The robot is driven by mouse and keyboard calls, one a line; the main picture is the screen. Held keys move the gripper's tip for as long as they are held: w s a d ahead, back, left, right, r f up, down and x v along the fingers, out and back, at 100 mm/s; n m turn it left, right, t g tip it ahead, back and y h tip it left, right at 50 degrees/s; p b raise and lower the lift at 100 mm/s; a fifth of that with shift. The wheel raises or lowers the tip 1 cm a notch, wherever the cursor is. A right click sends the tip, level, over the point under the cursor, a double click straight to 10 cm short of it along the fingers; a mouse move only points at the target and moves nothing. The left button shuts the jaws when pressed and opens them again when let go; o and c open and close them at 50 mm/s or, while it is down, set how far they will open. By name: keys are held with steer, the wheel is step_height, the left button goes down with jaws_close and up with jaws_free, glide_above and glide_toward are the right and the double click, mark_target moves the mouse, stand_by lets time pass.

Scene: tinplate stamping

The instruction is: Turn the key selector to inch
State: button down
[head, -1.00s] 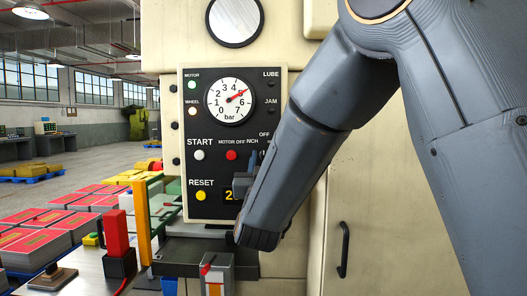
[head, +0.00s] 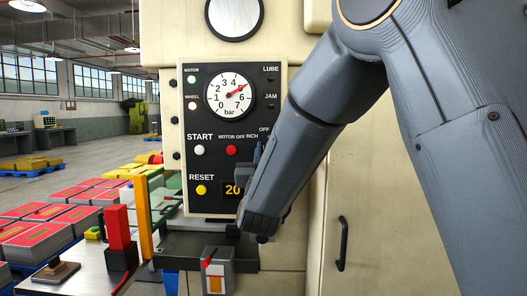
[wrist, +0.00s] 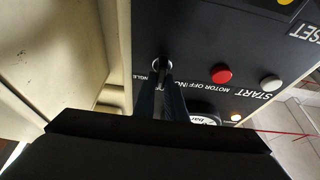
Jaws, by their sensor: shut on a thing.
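The key selector (wrist: 162,63) shows in the wrist view as a small round metal collar on the black control panel (wrist: 215,30). My gripper (wrist: 161,78) is shut on the key at the selector, with a dark finger on each side. The fingers hide most of the key, so I cannot tell which way it points. In the head view my gripper (head: 257,160) is at the panel's right part, just below the INCH and OFF labels, and it and my arm hide the selector.
A red button (head: 231,150), white START button (head: 199,150) and yellow RESET button (head: 201,190) sit left of my gripper. A pressure gauge (head: 229,95) is above. A number display (head: 232,189) is partly behind my arm. A red box-like post (head: 118,228) stands lower left.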

steer(key=shift+n, duration=0.3)
steer(key=n+y, duration=0.1)
steer(key=n, duration=0.2)
steer(key=n+y+b, duration=0.1)
steer(key=n+y, duration=0.1)
steer(key=n, duration=0.1)
steer(key=shift+a+y, duration=0.1)
steer(key=shift+y, duration=0.2)
steer(key=n+g+y, duration=0.1)
steer(key=n, duration=0.1)
steer(key=n+y+b, duration=0.1)
steer(key=n, duration=0.2)
steer(key=shift+a+f+n+g, duration=0.1)
steer(key=shift+a+n+g, duration=0.1)
steer(key=shift+n+g, duration=0.15)
steer(key=shift+n+g+y, duration=0.25)
steer(key=shift+y, duration=0.05)
steer(key=c, duration=1.8)
jaws_free()
steer(key=b+v, duration=0.2)
steer(key=v, duration=0.6)
steer(key=shift+b, duration=0.35)
